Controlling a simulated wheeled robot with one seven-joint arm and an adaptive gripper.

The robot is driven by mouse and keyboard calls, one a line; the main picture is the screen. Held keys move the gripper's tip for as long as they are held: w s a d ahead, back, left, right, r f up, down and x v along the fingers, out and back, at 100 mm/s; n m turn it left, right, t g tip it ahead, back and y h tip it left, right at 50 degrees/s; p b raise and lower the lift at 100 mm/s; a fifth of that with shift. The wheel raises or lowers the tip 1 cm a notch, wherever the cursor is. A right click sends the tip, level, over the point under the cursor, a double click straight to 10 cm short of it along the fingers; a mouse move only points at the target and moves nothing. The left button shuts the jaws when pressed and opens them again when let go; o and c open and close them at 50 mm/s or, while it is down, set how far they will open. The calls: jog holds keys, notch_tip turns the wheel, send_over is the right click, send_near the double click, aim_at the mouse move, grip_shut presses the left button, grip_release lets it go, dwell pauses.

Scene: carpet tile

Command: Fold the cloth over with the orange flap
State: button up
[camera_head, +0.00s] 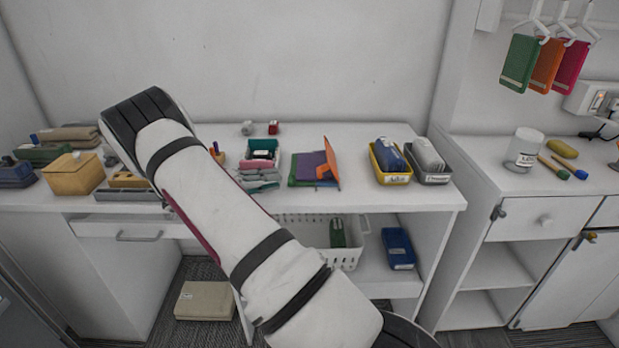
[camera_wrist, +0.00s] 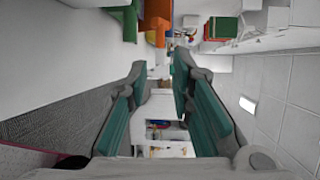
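The cloth lies on the white desk in the head view, with a purple part (camera_head: 309,164) and a green edge (camera_head: 294,170) at its left. Its orange flap (camera_head: 331,156) stands up steeply at the right side of the purple part. My gripper (camera_wrist: 159,64) shows in the wrist view with its two teal-padded fingers spread apart and nothing between them. An orange patch (camera_wrist: 158,12) shows at the top of that view, beyond the fingers; I cannot tell whether it is the flap.
A yellow bin (camera_head: 391,177) and a dark grey bin (camera_head: 428,177) stand right of the cloth. A teal box (camera_head: 262,146) and stacked grey-green items (camera_head: 259,183) are to its left. The desk's front edge is close below the cloth. A white basket (camera_head: 347,257) sits on the shelf underneath.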

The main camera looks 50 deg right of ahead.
jog(key=p, duration=0.3)
send_near(327, 163)
jog(key=s+d+f, duration=0.1)
jog(key=s+d, duration=0.1)
jog(key=s+d+f, duration=0.1)
jog(key=s, duration=0.1)
jog(key=shift+s+d+f, duration=0.1)
jog(key=shift+d+f, duration=0.1)
jog(key=shift+d, duration=0.2)
grip_shut()
